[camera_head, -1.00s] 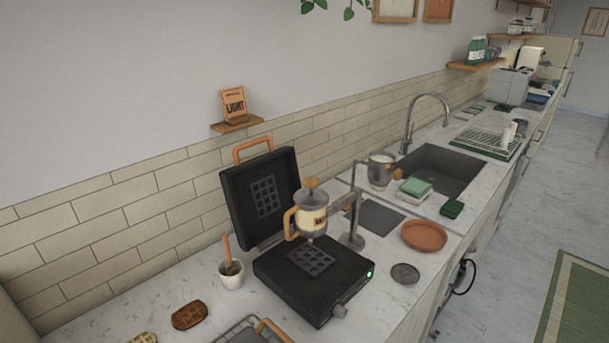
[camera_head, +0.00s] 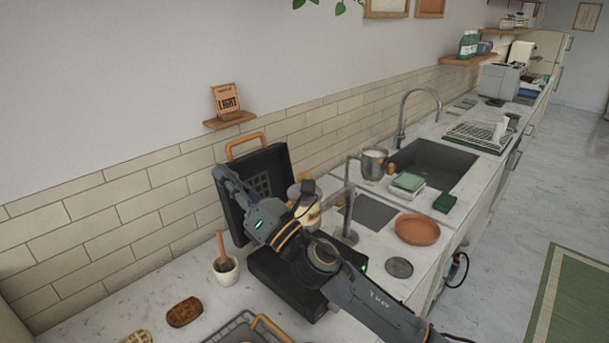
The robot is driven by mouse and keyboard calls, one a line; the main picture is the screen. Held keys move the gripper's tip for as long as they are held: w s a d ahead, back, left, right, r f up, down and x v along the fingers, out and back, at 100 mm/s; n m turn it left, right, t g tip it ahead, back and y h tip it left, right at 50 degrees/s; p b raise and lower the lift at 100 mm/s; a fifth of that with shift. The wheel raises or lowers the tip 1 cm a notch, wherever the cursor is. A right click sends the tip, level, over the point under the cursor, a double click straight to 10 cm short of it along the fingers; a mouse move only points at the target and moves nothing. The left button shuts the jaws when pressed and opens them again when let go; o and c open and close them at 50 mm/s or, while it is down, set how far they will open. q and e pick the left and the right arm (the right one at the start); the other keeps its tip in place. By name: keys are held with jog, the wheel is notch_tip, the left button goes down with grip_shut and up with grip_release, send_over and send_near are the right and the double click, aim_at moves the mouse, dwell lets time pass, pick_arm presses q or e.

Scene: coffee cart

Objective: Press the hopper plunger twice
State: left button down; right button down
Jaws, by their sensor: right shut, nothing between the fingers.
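The cream hopper (camera_head: 312,217) hangs from a grey stand (camera_head: 348,215) over the black waffle iron (camera_head: 262,262), whose lid stands open. My right gripper (camera_head: 226,177) is shut and empty, in front of the open lid and left of the hopper. I cannot see it touching the plunger. My left gripper is not in view.
A cup with an orange-handled tool (camera_head: 226,272) stands left of the iron. Waffles (camera_head: 184,312) and a wire rack (camera_head: 235,330) lie at the front. A metal pitcher (camera_head: 374,164), a terracotta plate (camera_head: 417,230) and the sink (camera_head: 435,165) are to the right.

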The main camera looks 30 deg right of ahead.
jog(key=w+a+r+n+g+y, duration=0.1)
jog(key=a+r+n+g+y, duration=0.2)
jog(key=n, duration=0.6)
jog(key=a+r+n+g+y, duration=0.1)
jog(key=n+g+y, duration=0.2)
jog(key=n+g, duration=0.35)
jog(key=r+n+g+h, duration=0.1)
jog(key=n+g+h, duration=0.2)
jog(key=n+h, duration=1.15)
send_over(308, 175)
jog(key=n+y, duration=0.1)
jog(key=n, duration=0.1)
jog(key=shift+s, duration=0.1)
jog(key=shift+f, duration=0.15)
notch_tip(308, 175, down, 7)
jog(key=b, duration=0.6)
jog(key=shift+a, duration=0.1)
jog(key=shift+f+b, duration=0.65)
jog(key=shift+f, duration=0.15)
